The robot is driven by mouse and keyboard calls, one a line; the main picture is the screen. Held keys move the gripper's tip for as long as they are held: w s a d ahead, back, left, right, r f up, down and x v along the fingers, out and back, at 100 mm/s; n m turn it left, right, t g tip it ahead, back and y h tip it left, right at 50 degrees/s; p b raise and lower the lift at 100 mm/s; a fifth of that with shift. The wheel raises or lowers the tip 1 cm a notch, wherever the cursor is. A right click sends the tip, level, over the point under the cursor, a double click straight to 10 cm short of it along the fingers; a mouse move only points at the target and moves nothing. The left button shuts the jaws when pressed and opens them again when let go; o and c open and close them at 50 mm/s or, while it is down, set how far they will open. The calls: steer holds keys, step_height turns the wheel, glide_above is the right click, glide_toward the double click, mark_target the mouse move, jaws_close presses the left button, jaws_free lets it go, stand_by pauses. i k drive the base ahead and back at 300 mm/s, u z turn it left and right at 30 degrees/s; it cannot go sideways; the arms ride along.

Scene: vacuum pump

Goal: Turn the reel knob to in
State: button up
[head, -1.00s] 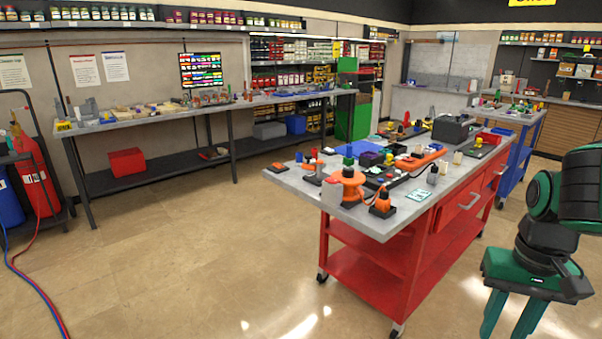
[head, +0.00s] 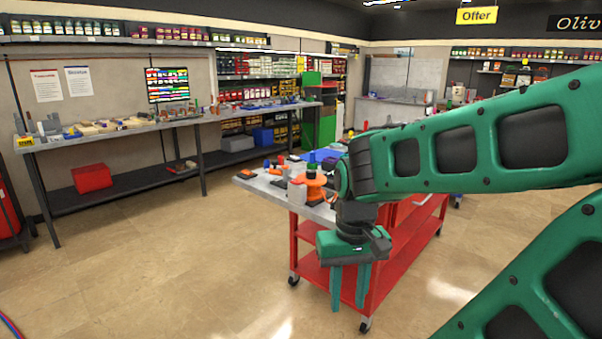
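An orange reel-like part (head: 315,188) stands on the grey top of the red cart (head: 322,211), near its front left end. It is small and partly hidden by my arm, so I cannot make out a knob or its setting. My gripper (head: 349,290) hangs fingers down in front of the cart, below the level of its top and nearer to me. Its two green fingers are apart with nothing between them. My green arm hides the middle and right of the cart top.
The tan floor (head: 170,270) between is clear.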

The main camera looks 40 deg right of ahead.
mark_target(311, 174)
steer(key=u, duration=0.1)
steer(key=i, duration=1.4)
steer(key=z, duration=1.15)
